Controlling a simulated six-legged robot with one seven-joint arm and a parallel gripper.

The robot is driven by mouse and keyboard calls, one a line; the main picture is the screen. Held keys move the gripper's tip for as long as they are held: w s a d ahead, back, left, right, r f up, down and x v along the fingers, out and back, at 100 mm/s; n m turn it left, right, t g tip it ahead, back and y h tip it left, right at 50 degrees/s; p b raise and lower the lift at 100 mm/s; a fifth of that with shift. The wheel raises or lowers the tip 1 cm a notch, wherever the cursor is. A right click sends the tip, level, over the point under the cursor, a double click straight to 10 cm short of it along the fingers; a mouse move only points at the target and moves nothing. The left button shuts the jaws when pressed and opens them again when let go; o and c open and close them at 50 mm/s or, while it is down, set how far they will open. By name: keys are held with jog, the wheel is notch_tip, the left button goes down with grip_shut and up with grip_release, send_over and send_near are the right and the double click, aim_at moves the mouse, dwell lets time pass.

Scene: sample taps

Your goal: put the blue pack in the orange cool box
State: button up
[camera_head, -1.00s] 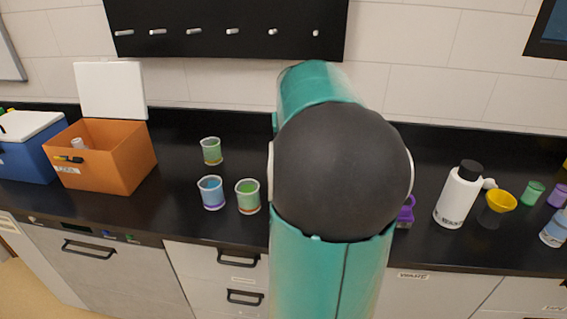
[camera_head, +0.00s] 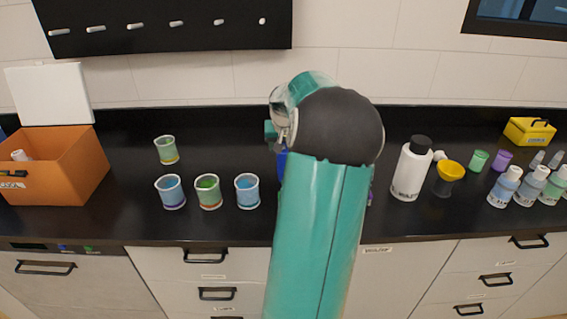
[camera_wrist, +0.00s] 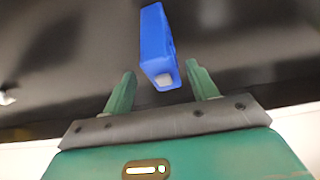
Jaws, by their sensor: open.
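The blue pack (camera_wrist: 155,42) shows in the wrist view as a small blue block with a pale patch on its near end. My gripper (camera_wrist: 160,82) is open there, one green finger on each side, and the pack lies just beyond and between the fingertips, apart from both. In the head view only a sliver of the blue pack (camera_head: 282,164) shows beside my arm, which hides the rest and my fingers. The orange cool box (camera_head: 60,185) stands at the left of the counter with its white lid (camera_head: 48,94) raised and a pale item inside.
Several beakers, including a blue one (camera_head: 247,191), stand between the cool box and my arm. A white bottle (camera_head: 411,170), a yellow funnel (camera_head: 451,170) and small bottles stand to the right. A yellow case (camera_head: 529,131) sits at the back right.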

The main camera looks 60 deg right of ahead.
jog(key=x, duration=0.4)
jog(key=shift+w+f, duration=0.1)
jog(key=shift+f, duration=0.25)
jog(key=shift+c, duration=0.5)
grip_shut()
jog(key=shift+r, duration=0.1)
